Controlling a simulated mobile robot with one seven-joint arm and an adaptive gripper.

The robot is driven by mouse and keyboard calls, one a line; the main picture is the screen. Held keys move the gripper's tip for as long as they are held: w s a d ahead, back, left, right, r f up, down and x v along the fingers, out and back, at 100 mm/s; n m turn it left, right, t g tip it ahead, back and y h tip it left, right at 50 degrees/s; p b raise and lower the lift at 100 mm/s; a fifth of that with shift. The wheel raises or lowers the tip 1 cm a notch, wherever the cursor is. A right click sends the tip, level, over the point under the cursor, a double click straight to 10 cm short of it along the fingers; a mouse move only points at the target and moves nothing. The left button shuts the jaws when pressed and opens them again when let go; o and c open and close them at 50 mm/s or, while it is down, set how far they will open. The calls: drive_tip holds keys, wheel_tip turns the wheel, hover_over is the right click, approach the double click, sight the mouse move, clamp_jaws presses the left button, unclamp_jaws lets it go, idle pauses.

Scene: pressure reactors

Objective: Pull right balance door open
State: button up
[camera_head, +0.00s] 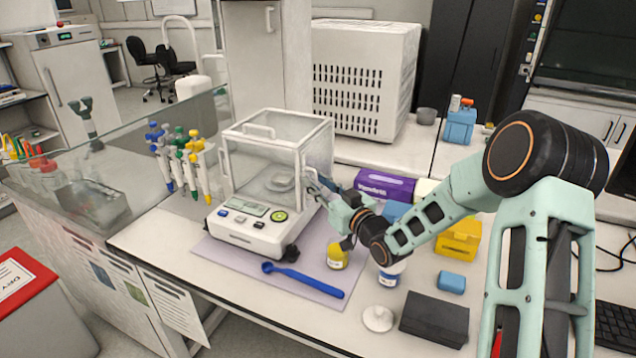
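The balance (251,232) stands on a light purple mat with its glass draft shield (262,160) above the base. A small round pan (281,183) shows through the glass. The front and left panes look closed. The right balance door (320,152) is seen edge-on, and I cannot tell whether it stands slightly open. My gripper (312,182) is at the right side of the shield, by that door, and seems to be at or very near its handle. The fingers are small and partly overlap the door, so their opening and any contact are unclear.
A purple box (384,186), a yellow box (458,240) and a white-lidded jar (391,272) are near my forearm. Pipettes (180,160) stand left of the balance.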

clamp_jaws()
idle(0.4)
drive_tip(key=shift+w, duration=0.1)
